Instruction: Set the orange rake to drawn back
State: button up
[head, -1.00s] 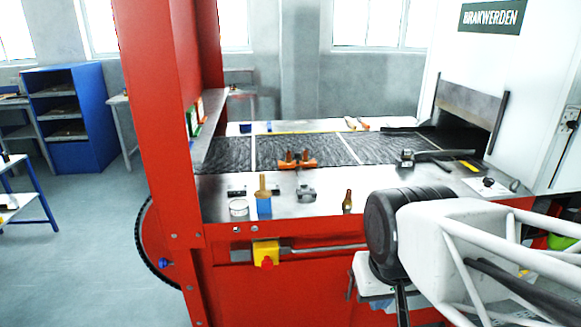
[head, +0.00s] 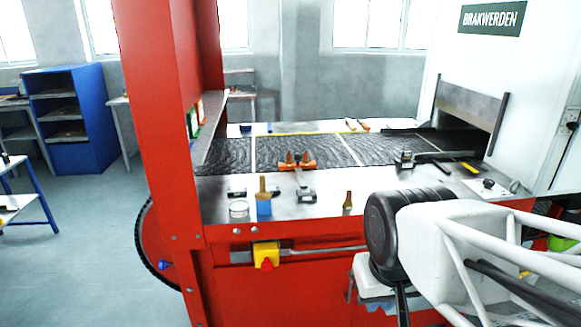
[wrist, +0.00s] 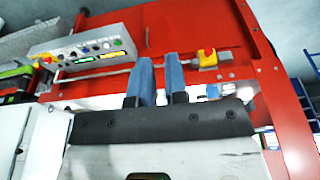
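The orange rake (head: 297,165) lies across the near part of the dark mesh belt (head: 215,156). Its two upright orange knobs stand up, and a thin rod runs from it toward a small dark metal block (head: 306,195) on the near steel ledge. My gripper (wrist: 159,62) shows in the wrist view as two blue fingers with a narrow gap and nothing between them. It is apart from the rake, low in front of the red machine. In the head view my arm's wrist hides the fingers. The rake is not recognisable in the wrist view.
The near ledge carries a blue block with a wooden peg (head: 264,204), a glass dish (head: 239,209) and a small brown bottle (head: 348,201). A yellow box with a red knob (head: 265,256) juts from the front. A red post (head: 160,120) stands left; the white housing (head: 455,60) right.

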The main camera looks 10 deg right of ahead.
jog(key=o, duration=0.5)
jog(key=shift+w+r, duration=0.25)
jog(key=shift+w, duration=0.15)
jog(key=shift+c, duration=0.2)
jog(key=o, duration=0.3)
jog(key=w+r, duration=0.2)
jog(key=w, duration=0.4)
jog(key=w+r+n, duration=0.1)
jog(key=w+r, duration=0.2)
jog(key=w, duration=0.4)
jog(key=w+r+n, duration=0.1)
jog(key=w+r, duration=0.2)
jog(key=w, duration=0.4)
jog(key=shift+w+a+r+y, duration=0.2)
jog(key=shift+w+r+y, duration=0.05)
jog(key=shift+y, duration=0.15)
jog(key=n+y, duration=0.3)
jog(key=n, duration=0.4)
send_over(298, 154)
jog(key=s+d, duration=0.2)
notch_tip(298, 154, down, 15)
jog(key=shift+w+d+f+t, duration=0.15)
jog(key=shift+f+t, duration=0.1)
jog(key=shift+t, duration=0.05)
jog(key=shift+x, duration=3.9)
jog(key=shift+d, duration=0.1)
